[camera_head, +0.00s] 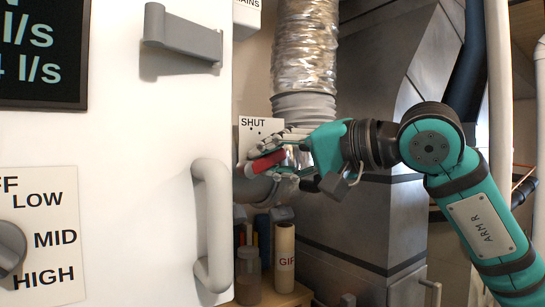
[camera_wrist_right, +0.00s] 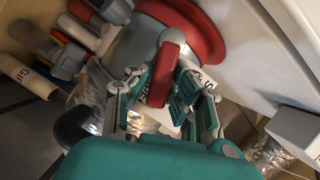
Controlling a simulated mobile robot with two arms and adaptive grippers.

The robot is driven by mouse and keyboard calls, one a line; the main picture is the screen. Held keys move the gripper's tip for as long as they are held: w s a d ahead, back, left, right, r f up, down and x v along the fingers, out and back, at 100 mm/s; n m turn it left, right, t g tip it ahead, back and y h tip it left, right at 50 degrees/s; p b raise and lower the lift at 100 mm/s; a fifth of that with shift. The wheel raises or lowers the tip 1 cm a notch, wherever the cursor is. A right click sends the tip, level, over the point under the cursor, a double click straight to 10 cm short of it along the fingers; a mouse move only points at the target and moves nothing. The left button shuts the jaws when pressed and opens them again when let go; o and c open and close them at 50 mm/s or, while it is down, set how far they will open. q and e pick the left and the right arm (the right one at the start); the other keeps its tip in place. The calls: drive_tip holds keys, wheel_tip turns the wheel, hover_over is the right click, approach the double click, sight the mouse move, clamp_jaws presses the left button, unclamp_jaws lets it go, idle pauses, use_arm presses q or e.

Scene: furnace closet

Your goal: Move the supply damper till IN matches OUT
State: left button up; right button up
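The supply damper's red lever (camera_head: 266,162) sits in front of a white plate marked SHUT (camera_head: 253,124), below the silver flexible duct. In the right wrist view the red lever (camera_wrist_right: 165,70) runs from a round red-rimmed fitting (camera_wrist_right: 212,25) down between my fingers. My right gripper (camera_head: 282,155) is around the lever, with a finger against each side; it also shows in the right wrist view (camera_wrist_right: 163,95). A dark display (camera_head: 40,50) at the upper left shows two readings in l/s, cut off by the frame edge; the IN and OUT labels are not visible. My left gripper is not in view.
A white panel with a grey bar handle (camera_head: 212,225) stands left of the lever. A grey bracket (camera_head: 183,38) and an OFF-LOW-MID-HIGH knob (camera_head: 8,248) are on it. A jar (camera_head: 248,275) and a marked tube (camera_head: 284,258) stand below. Metal ductwork (camera_head: 350,225) is behind my right arm.

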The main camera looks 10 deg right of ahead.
drive_tip(key=o, duration=0.4)
drive_tip(key=v, duration=1.2)
drive_tip(key=shift+d, duration=0.1)
